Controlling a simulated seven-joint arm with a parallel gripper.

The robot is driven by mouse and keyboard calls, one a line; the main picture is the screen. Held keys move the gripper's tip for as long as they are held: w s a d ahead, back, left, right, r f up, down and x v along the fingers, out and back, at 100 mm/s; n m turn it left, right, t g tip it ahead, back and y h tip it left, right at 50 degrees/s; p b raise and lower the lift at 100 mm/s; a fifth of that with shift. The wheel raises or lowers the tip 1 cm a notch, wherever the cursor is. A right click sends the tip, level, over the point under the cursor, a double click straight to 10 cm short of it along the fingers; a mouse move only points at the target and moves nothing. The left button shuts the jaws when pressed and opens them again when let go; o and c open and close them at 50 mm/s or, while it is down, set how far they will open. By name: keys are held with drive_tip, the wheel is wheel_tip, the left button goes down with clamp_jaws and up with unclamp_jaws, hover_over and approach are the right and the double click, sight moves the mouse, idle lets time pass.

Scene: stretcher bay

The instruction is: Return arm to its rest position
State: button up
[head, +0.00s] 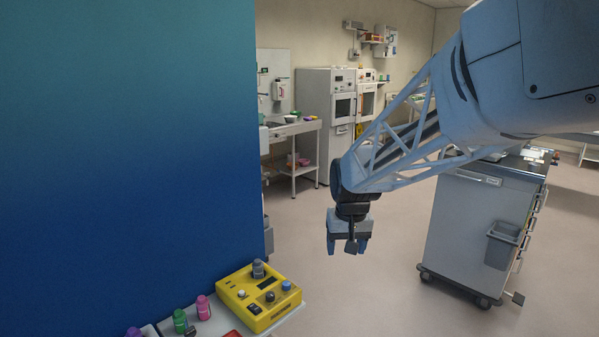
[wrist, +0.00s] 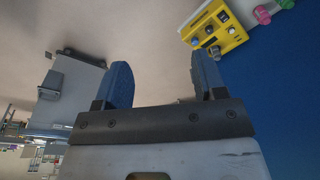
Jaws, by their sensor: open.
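My gripper (head: 348,247) hangs fingers down at the end of my arm near the middle of the head view. It is in the air over the floor, to the right of and above the yellow device. In the wrist view my gripper (wrist: 161,82) shows two blue fingers set wide apart with nothing between them. My arm reaches in from the upper right of the head view, and its lattice link leads down to the wrist.
A yellow device (head: 245,291) with knobs sits on a pale surface at the lower front, beside pink (head: 203,307) and green (head: 180,321) bottles. A blue panel (head: 120,150) fills the left. A grey wheeled cart (head: 465,235) stands right. Floor between is clear.

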drive_tip(key=s+d, duration=0.3)
drive_tip(key=s, duration=1.2)
drive_tip(key=s+d+r+m+t, duration=0.1)
drive_tip(key=s+d, duration=0.3)
drive_tip(key=s, duration=1.1)
drive_tip(key=shift+d+r+h, duration=0.15)
drive_tip(key=shift+d+h, duration=0.15)
